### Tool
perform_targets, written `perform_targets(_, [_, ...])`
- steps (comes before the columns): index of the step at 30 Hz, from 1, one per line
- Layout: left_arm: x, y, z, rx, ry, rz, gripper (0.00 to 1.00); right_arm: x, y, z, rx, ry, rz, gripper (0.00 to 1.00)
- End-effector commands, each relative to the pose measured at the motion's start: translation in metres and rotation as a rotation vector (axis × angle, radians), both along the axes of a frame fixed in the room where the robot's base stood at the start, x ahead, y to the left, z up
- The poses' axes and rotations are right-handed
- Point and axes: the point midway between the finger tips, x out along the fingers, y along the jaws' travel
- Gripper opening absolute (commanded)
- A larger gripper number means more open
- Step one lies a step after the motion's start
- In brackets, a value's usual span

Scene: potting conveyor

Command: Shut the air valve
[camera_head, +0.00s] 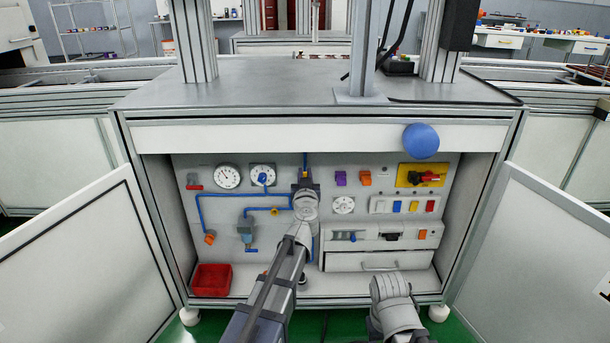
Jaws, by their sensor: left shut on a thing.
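My left arm reaches up from the bottom middle into the open cabinet. More blue pipe (228,196) runs left from there, with a small yellow fitting (275,210) below. My right arm shows low, right of the middle, in front of the cabinet; its gripper's fingers are not visible.
Gauges (228,176), coloured switches, a red knob on a yellow plate (421,176) and a drawer (365,262) fill the panel. A red bin (211,279) stands at lower left. A blue ball (421,140) shows at the upper right edge. Open doors (90,260) flank the cabinet.

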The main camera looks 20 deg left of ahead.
Motion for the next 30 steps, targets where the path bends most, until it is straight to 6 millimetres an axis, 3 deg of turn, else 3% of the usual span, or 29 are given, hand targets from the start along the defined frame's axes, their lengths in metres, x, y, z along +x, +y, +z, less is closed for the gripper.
perform_targets(14, [-0.001, 0.004, -0.001, -0.076, -0.023, 0.001, 0.00, 0.000, 0.000, -0.001, 0.000, 0.000, 0.000, 0.50])
perform_targets(30, [-0.008, 0.025, -0.009, -0.531, -0.154, 0.001, 0.00, 0.000, 0.000, -0.009, 0.000, -0.001, 0.000, 0.50])
